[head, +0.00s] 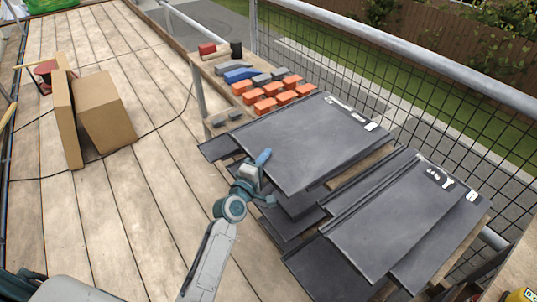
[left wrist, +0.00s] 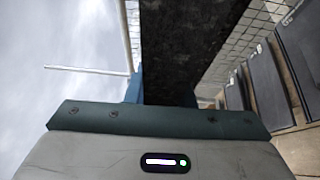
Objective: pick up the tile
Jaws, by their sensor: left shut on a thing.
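A large dark grey tile (head: 310,140) with a white label at its far edge lies over a stack of similar tiles in the head view. My left gripper (head: 260,172) is at the tile's near-left edge and is shut on it. In the left wrist view the held tile (left wrist: 185,45) is a dark slab running up from the jaws, with a blue finger (left wrist: 134,88) beside it. The head view does not show clearly whether the tile is clear of the stack. My right gripper is not in view.
A second stack of dark tiles (head: 395,215) stands to the right. Orange and grey blocks (head: 265,105) lie on a bench behind. A mesh railing (head: 400,90) bounds the far side. Cardboard pieces (head: 104,112) and a cable are on the plank deck (head: 150,190) at left, with free room between.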

